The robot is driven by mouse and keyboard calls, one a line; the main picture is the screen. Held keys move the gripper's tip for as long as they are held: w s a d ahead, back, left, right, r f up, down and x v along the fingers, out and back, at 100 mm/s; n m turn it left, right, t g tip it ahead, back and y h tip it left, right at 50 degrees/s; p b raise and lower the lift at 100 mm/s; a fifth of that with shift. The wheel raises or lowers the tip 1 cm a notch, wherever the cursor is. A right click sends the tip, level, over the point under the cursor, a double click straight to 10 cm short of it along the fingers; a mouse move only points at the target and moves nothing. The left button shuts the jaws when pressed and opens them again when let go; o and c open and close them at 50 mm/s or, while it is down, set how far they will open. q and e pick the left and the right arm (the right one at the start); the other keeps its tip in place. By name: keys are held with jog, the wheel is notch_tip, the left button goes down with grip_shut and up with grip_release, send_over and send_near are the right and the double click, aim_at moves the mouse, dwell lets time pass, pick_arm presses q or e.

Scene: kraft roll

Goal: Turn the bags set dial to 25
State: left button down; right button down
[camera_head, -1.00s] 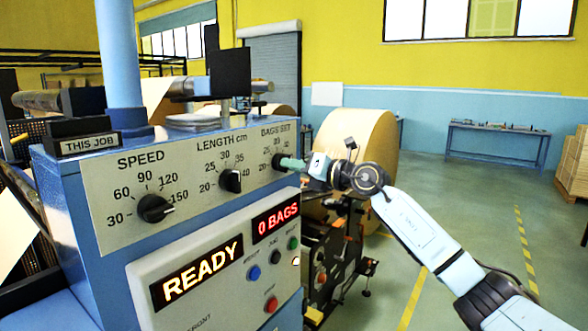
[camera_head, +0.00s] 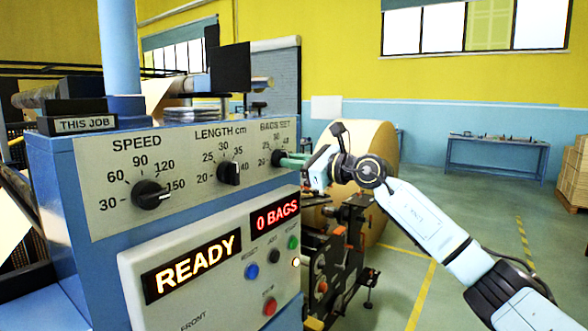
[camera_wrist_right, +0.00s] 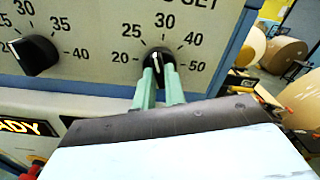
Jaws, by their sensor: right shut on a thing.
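The bags set dial (camera_head: 278,158) is a black knob at the right end of the panel's top row. Its scale shows 20, 25, 30, 40 and 50 in the right wrist view, where the dial (camera_wrist_right: 159,57) has a white pointer line pointing up, close to 30. My right gripper (camera_head: 287,160) reaches it from the right. Its green fingers (camera_wrist_right: 159,78) are shut on the knob, one on each side, and hide its lower part. My left gripper is not in view.
The length dial (camera_head: 229,173) and speed dial (camera_head: 151,194) sit to the left on the same panel (camera_head: 190,160). Below are a READY display (camera_head: 192,266), a 0 BAGS display (camera_head: 275,215) and several buttons. A large kraft roll (camera_head: 375,150) stands behind my right arm.

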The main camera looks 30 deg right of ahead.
pick_arm(q)
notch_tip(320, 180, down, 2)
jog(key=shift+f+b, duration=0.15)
jog(key=shift+b, duration=0.85)
pick_arm(e)
jog(key=n, duration=0.4)
jog(key=shift+n, duration=0.3)
jog(key=c, duration=1.5)
grip_release()
jog(key=shift+o, duration=0.2)
